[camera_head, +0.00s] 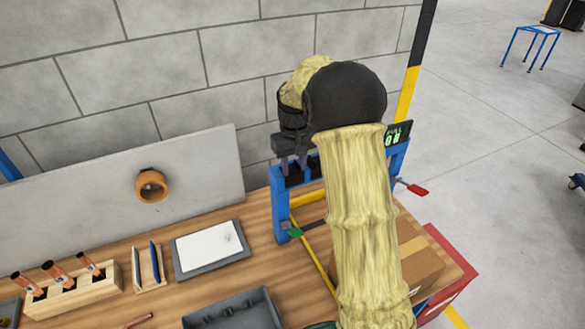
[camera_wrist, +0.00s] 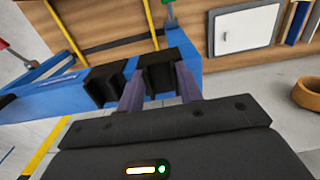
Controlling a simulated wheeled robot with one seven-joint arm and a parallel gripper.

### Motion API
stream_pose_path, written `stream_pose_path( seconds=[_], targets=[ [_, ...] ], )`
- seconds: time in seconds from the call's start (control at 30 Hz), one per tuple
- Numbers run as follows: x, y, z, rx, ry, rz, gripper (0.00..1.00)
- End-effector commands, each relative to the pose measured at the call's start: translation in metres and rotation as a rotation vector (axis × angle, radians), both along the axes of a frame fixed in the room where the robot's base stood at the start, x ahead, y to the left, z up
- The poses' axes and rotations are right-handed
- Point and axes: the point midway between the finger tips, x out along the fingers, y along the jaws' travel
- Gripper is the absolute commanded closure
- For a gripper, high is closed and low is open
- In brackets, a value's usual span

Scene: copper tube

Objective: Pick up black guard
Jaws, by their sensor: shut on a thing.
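A black guard (camera_wrist: 158,68) sits between the two purple fingers of my gripper (camera_wrist: 160,88) in the wrist view. My gripper is shut on it. The guard is at the top bar of a blue frame (camera_wrist: 55,99); I cannot tell whether it still touches the bar. A second black block (camera_wrist: 104,86) sits on the same bar, just left of the fingers. In the head view my gripper (camera_head: 293,164) is over the left end of the blue frame (camera_head: 279,205). My arm hides much of the frame there.
The frame has a green-handled clamp (camera_head: 295,232) and a red-handled one (camera_head: 418,190). A white panel in a grey tray (camera_head: 209,250), a grey bin (camera_head: 232,309) and a wooden tube rack (camera_head: 72,292) are on the bench. A cardboard box (camera_head: 420,265) stands right of my arm.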

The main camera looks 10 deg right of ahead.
Motion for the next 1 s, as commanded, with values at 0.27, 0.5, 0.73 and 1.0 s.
stream_pose_path(
  seconds=[0.27,0.5,0.73,1.0],
  targets=[
    [0.001,0.000,0.015,0.000,-0.005,0.000,0.87],
    [0.001,0.000,0.064,0.001,-0.008,0.000,0.87],
    [0.001,0.000,0.128,0.000,-0.007,0.000,0.87],
    [0.001,0.000,0.172,0.000,-0.002,0.000,0.87]
  ],
)
